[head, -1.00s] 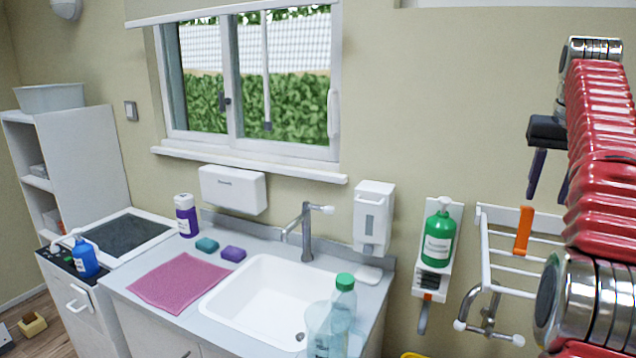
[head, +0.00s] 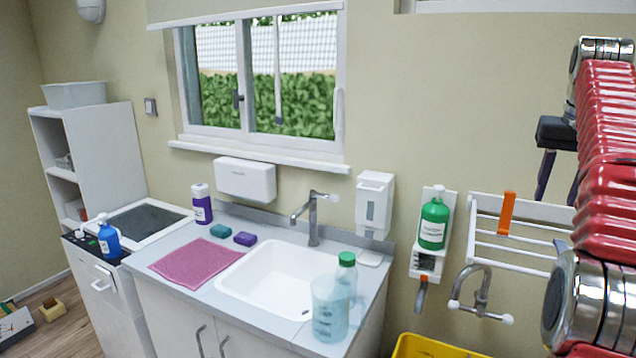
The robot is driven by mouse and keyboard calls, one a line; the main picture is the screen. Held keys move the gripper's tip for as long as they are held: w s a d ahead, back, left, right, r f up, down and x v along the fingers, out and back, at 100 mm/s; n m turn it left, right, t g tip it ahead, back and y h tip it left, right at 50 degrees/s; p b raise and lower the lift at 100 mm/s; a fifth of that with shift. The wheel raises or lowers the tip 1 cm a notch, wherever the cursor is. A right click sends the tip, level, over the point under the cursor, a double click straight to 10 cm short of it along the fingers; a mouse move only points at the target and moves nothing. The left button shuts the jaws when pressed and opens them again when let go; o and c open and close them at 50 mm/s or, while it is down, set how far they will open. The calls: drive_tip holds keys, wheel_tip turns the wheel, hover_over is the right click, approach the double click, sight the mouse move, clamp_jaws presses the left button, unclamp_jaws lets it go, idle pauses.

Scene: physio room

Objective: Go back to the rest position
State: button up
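My gripper (head: 556,200) hangs at the right of the head view, below a dark block and in front of the wall. Its two dark fingers point down and stand apart, with nothing between them. My red arm hides part of the far finger. The gripper is above the white wall rack (head: 520,222) in the picture and touches nothing that I can see.
A counter (head: 232,322) with a white sink (head: 270,285) holds a pink cloth (head: 195,262), a clear jug (head: 330,312) and a green-capped bottle (head: 347,262). A green bottle (head: 433,222) sits in a wall holder. A yellow bin (head: 425,347) stands below.

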drive_tip(key=s+a+f+n+t, duration=0.15)
drive_tip(key=s+a, duration=0.25)
drive_tip(key=a, duration=0.7)
drive_tip(key=s+a+f+n, duration=0.2)
drive_tip(key=s+a, duration=0.2)
drive_tip(key=a, duration=0.7)
drive_tip(key=s+a+f+n+t, duration=0.1)
drive_tip(key=s+a+f, duration=0.5)
drive_tip(key=s+f, duration=0.3)
drive_tip(key=s+a+f+n+y, duration=0.1)
drive_tip(key=s+a+f, duration=0.6)
drive_tip(key=s+f, duration=0.2)
wheel_tip(320, 180, down, 3)
drive_tip(key=shift+a+r+t, duration=0.15)
drive_tip(key=shift+t, duration=0.2)
drive_tip(key=shift+n, duration=0.25)
drive_tip(key=shift+c, duration=0.3)
